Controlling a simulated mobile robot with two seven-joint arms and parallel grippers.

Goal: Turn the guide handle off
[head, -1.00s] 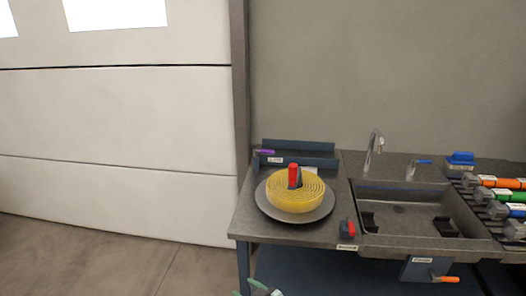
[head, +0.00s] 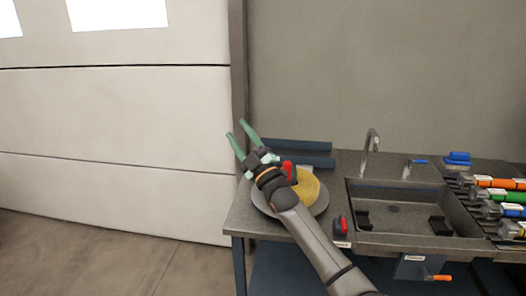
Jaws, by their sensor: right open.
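My right gripper (head: 236,130) is open and empty, its two green fingers pointing up and left. It is over the back left corner of the bench. The blue guide rails (head: 305,146) stand at the back of the bench, to the right of the gripper. The small purple handle at their left end is hidden behind my gripper and wrist now. I cannot tell whether the gripper touches it. My left gripper is not in view.
A yellow coiled bowl (head: 310,187) sits on a dark round plate (head: 322,203), partly behind my right arm, with a red-topped object (head: 288,168). A red switch (head: 340,224), sink (head: 400,209), faucet (head: 370,141) and blue-handled tap (head: 415,162) are to the right.

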